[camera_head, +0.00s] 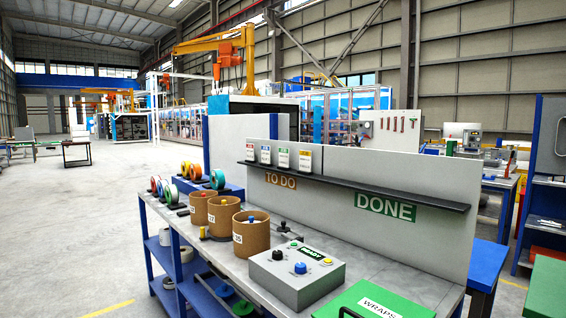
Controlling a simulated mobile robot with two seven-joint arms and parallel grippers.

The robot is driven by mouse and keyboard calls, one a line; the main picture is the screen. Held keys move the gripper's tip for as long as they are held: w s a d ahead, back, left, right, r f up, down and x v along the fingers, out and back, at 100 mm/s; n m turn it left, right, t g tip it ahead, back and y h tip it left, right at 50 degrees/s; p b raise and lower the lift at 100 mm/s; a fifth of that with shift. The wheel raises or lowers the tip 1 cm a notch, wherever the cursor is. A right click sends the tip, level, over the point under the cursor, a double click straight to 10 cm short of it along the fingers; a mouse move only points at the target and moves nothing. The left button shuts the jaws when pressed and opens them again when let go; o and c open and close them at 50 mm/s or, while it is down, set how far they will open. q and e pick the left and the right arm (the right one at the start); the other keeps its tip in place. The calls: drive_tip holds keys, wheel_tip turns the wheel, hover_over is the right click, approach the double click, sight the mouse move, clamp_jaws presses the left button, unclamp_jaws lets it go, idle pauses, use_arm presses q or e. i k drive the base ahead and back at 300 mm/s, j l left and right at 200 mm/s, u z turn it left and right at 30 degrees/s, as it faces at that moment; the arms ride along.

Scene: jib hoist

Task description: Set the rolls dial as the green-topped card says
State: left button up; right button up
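Several small cards stand in a row on the dark shelf (350,185) above the TO DO sign. Neither of my grippers is in view.
Three brown drums (251,235) with knobs on top stand left of the box on the grey bench (385,270). Coloured tape rolls (217,179) are behind them. A small lever unit (284,230) is behind the box. A green WRAPS case (365,302) lies at front right.

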sight(300, 268)
drive_tip(key=i+j, duration=0.25)
drive_tip(key=i, duration=0.15)
drive_tip(key=i+j+z, duration=0.1)
drive_tip(key=i, duration=0.3)
drive_tip(key=j+u, duration=0.1)
drive_tip(key=u, duration=0.3)
drive_tip(key=j+u, duration=0.15)
drive_tip(key=u, duration=0.2)
